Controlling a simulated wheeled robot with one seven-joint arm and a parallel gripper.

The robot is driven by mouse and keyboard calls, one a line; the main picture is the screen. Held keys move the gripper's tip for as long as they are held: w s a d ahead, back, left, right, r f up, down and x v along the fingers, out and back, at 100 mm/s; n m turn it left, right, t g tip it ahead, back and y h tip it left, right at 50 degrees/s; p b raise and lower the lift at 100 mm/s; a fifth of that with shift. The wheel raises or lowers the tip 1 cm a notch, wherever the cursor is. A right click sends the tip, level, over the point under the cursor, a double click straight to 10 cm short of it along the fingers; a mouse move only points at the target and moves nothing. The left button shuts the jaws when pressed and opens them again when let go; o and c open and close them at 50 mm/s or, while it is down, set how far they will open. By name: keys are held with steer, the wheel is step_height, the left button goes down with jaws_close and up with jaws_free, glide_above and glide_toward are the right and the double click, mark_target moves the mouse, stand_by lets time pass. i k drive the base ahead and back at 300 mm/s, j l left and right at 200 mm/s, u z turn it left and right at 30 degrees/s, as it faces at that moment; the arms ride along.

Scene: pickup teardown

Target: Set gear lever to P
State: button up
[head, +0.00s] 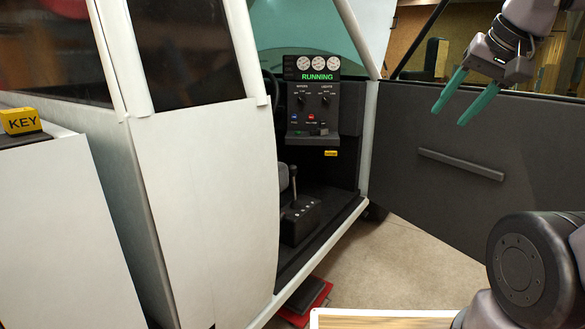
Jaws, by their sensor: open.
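The gear lever (294,187) is a thin stick with a dark knob, standing roughly upright on a black shifter box (300,218) low inside the cab. Small pale marks run along the box, too small to read. My gripper (461,105) has two green fingers, spread apart and empty. It hangs at the upper right in front of the open door, well apart from the lever.
The dash panel (312,110) has gauges, knobs and a green "RUNNING" display (317,77). The dark door (470,170) stands open at right. The white body side (210,190) borders the cab opening at left. A yellow KEY block (21,121) sits at far left.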

mark_target(295, 204)
steer(key=u, duration=0.3)
steer(key=i+l+u, duration=0.2)
steer(key=u, duration=0.2)
steer(key=i+l+u, duration=0.35)
steer(key=i+l, duration=0.2)
steer(key=l, duration=0.15)
steer(key=i+l+u, duration=0.15)
steer(key=l, duration=0.25)
steer(key=i+l, duration=0.25)
steer(key=i+l+u, duration=0.15)
steer(key=l, duration=0.35)
steer(key=i+l, duration=0.15)
steer(key=l, duration=0.25)
steer(key=u, duration=0.05)
